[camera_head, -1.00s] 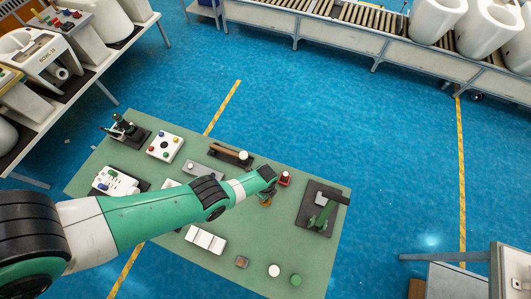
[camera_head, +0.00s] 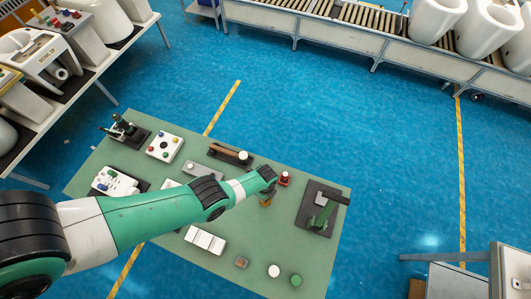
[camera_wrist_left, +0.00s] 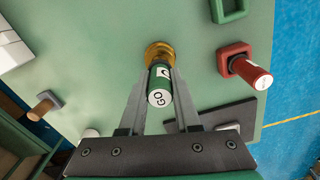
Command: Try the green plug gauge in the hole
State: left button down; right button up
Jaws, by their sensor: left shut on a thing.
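The green plug gauge (camera_wrist_left: 159,88) has a white end cap marked GO and sits between the fingers of my left gripper (camera_wrist_left: 160,92), which is shut on it. Its far end meets a brass ring (camera_wrist_left: 156,50) on the green table; I cannot tell how deep it sits in the hole. In the head view, my left gripper (camera_head: 265,192) is over the table beside the brass ring (camera_head: 265,203), and the gauge is mostly hidden there. My right gripper is not in view.
A red gauge (camera_wrist_left: 250,74) stands in a red square holder (camera_wrist_left: 235,56) close to the right. An empty green square holder (camera_wrist_left: 228,15) is beyond it. A dark stand with a green lever (camera_head: 323,215) is at the table's right.

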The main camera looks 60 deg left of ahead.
pick_arm(q)
jog(key=shift+f+b, duration=1.05)
dwell(1.0)
jog(key=shift+r, duration=0.1)
dwell(0.9)
jog(key=shift+r+p, duration=2.3)
jog(key=shift+p, duration=0.1)
